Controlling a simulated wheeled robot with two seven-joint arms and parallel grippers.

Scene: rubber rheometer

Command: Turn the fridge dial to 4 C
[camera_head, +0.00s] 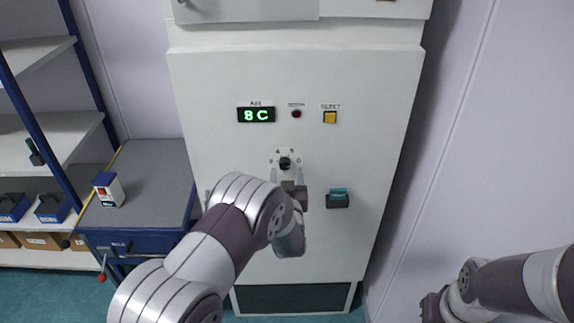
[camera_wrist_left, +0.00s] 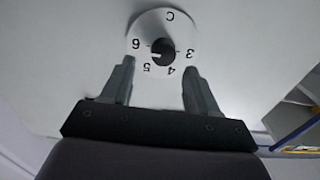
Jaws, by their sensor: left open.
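The fridge dial (camera_head: 285,163) is a black knob on a round white plate, on the front of the white fridge cabinet (camera_head: 230,150). In the left wrist view the knob (camera_wrist_left: 163,48) sits amid the figures 3, 4, 5, 6 and a C, which appear upside down. A small white mark on the knob faces the 5 and 6 side. The green display (camera_head: 256,115) reads 8 C. My left gripper (camera_head: 287,176) is open, its fingers pointing at the dial. In the wrist view its fingertips (camera_wrist_left: 159,68) stand apart, either side of the plate's lower part. Contact is not visible.
A yellow button (camera_head: 330,117) and a red lamp (camera_head: 296,114) sit above the dial. A teal-topped dark fitting (camera_head: 338,198) is right of it. A blue bench (camera_head: 150,165) stands left. My right arm's end (camera_head: 432,307) is at the lower right.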

